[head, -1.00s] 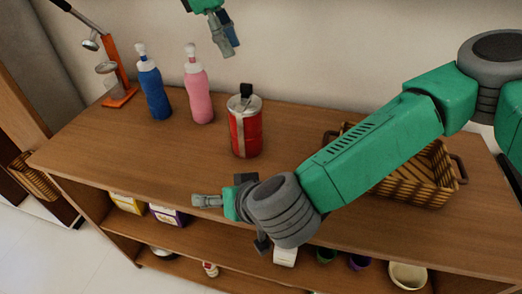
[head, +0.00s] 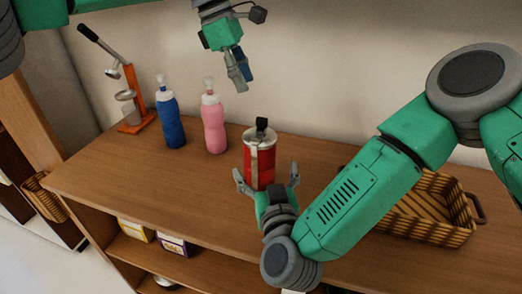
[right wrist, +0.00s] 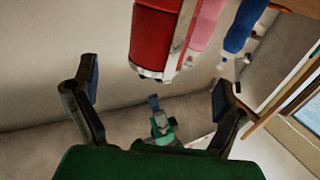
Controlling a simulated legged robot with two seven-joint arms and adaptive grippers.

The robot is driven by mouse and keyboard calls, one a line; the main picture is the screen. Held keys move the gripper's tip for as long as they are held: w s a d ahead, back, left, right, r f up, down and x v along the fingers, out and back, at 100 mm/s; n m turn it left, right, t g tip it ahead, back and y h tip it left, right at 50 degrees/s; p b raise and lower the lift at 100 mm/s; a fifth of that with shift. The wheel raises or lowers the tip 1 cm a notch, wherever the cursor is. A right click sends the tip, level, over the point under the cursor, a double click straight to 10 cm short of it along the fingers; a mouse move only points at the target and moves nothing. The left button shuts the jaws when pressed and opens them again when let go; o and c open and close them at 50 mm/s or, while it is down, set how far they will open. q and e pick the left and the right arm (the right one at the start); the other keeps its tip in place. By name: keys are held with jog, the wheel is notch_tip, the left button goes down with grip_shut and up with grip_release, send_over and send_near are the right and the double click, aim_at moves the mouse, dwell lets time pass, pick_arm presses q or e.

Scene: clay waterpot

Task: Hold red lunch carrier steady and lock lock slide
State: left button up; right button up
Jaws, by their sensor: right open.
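The red lunch carrier (head: 266,166) stands upright on the wooden shelf top, with a grey lid, a black part on top and a pale strip down its side; I cannot tell which part is the lock slide. My right gripper (head: 267,176) is open in front of it, one finger on either side of its lower body. In the right wrist view the carrier (right wrist: 156,42) shows at the top, beyond the empty open fingers (right wrist: 153,88). My left gripper (head: 240,70) hangs above and behind the carrier, clear of it; its fingers look close together and hold nothing visible.
A pink bottle (head: 214,126) and a blue bottle (head: 170,117) stand left of the carrier. An orange press (head: 135,98) is at the far left. A woven basket (head: 430,212) sits to the right, partly behind my right arm. The shelf's front left is clear.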

aim_at(260, 145)
jog(key=w, duration=0.9)
jog(key=shift+w+a, duration=0.1)
jog(key=shift+a, duration=0.75)
jog(key=c, duration=1.8)
pick_arm(q)
jog(key=shift+d, duration=0.1)
jog(key=c, duration=0.7)
pick_arm(e)
jog(key=shift+o, duration=0.2)
jog(key=shift+d, duration=0.2)
pick_arm(q)
jog(key=shift+d, duration=0.15)
grip_shut()
pick_arm(e)
jog(key=shift+d, duration=0.1)
pick_arm(q)
jog(key=d+m+t+y, duration=0.1)
jog(key=m, duration=0.5)
jog(key=w+d+m+t+y, duration=0.1)
jog(key=m, duration=0.6)
jog(key=d+m+t+y, duration=0.1)
jog(key=m+t, duration=0.1)
jog(key=m, duration=0.4)
jog(key=shift+w+d+r, duration=0.25)
jog(key=shift+w+r, duration=0.1)
jog(key=shift+w, duration=0.05)
